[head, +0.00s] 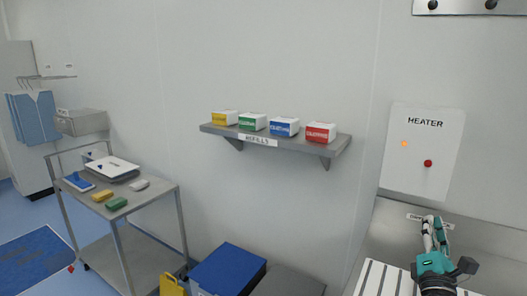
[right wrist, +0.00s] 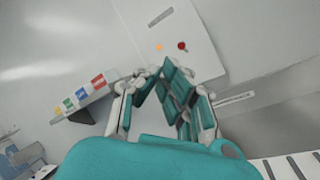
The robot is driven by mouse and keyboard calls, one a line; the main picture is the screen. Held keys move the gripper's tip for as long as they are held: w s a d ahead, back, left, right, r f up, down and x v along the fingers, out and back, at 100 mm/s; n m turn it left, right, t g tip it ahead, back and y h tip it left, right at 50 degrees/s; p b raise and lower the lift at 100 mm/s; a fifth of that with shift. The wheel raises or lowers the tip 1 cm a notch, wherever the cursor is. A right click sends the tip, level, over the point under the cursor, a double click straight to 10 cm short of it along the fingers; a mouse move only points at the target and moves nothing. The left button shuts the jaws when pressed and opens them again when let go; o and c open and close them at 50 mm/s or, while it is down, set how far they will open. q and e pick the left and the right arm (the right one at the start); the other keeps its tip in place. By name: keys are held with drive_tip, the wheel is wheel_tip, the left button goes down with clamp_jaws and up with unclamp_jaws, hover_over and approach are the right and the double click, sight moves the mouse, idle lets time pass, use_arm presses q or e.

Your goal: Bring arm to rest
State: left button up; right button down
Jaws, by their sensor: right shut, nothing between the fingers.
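My right gripper (head: 434,223) is at the lower right of the head view, in front of the wall below the heater box (head: 422,165). Its teal and white fingers point up and away from me. In the right wrist view the gripper (right wrist: 160,72) shows its fingertips drawn together, with nothing held between them. The heater box (right wrist: 207,52), with an orange light and a red knob, is beyond the fingers there. My left gripper and arm are not in either view.
A grey wall shelf (head: 285,143) holds several coloured refill boxes. A metal cart (head: 160,198) with small items stands at the left. A blue-lidded bin (head: 230,270) is at the bottom middle. A white slatted surface (head: 378,282) lies beside my right arm. The wall between shelf and heater is bare.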

drive_tip(key=s+a+f+m+g, duration=0.1)
drive_tip(key=s+f+m+g, duration=0.2)
drive_tip(key=f, duration=0.4)
drive_tip(key=s+a+f+m+g+y, duration=0.1)
drive_tip(key=s+f+m+g, duration=0.2)
drive_tip(key=s+f+m, duration=0.2)
drive_tip(key=s+a+f+m+g, duration=0.2)
drive_tip(key=s+f+m+g, duration=0.1)
drive_tip(key=f, duration=0.6)
drive_tip(key=shift+s+f+m+g+y, duration=0.2)
drive_tip(key=shift+s+m, duration=0.1)
drive_tip(key=shift+m, duration=0.4)
drive_tip(key=shift+s+f+m+g+y, duration=0.1)
drive_tip(key=shift+s+f+m, duration=0.15)
drive_tip(key=shift+m, duration=0.45)
drive_tip(key=s+a+f+m+g+y, duration=0.35)
drive_tip(key=s+a+f, duration=0.2)
drive_tip(key=s, duration=0.45)
drive_tip(key=s+a+f+m+g+y, duration=0.3)
drive_tip(key=s+a+f+m+g, duration=0.15)
drive_tip(key=s+a, duration=0.4)
wheel_tip(320, 180, down, 24)
drive_tip(key=s+d+n+g, duration=0.1)
drive_tip(key=s, duration=0.1)
drive_tip(key=s+d+f+g, duration=0.1)
drive_tip(key=s+d+f, duration=0.2)
drive_tip(key=s+f, duration=1.4)
drive_tip(key=shift+s+f, duration=0.3)
drive_tip(key=shift+f, duration=0.1)
